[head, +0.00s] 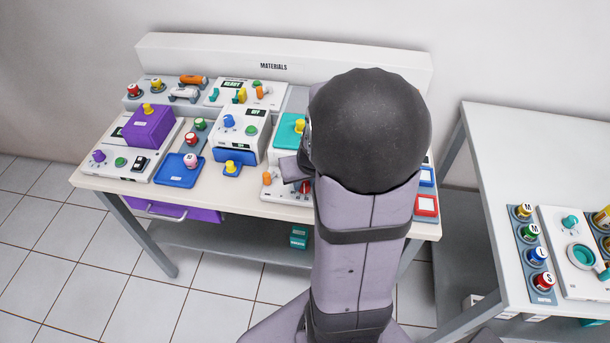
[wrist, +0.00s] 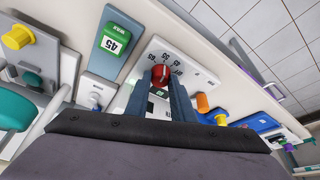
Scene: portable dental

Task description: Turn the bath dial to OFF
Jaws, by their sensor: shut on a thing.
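The bath dial appears to be the red knob (wrist: 160,75) on a white panel (wrist: 195,72) in the wrist view, with printed number marks around it. My gripper (wrist: 161,84) has a finger on each side of the knob and is shut on it. Which mark the knob points to cannot be told. In the head view a bit of the red knob (head: 305,187) shows at the front of the bench, beside my gripper (head: 297,178). My arm hides most of that panel there.
An orange knob (wrist: 203,103) is close to the fingers. In the head view, a yellow knob on a blue base (head: 231,170) and a blue tray (head: 180,172) stand left on the bench.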

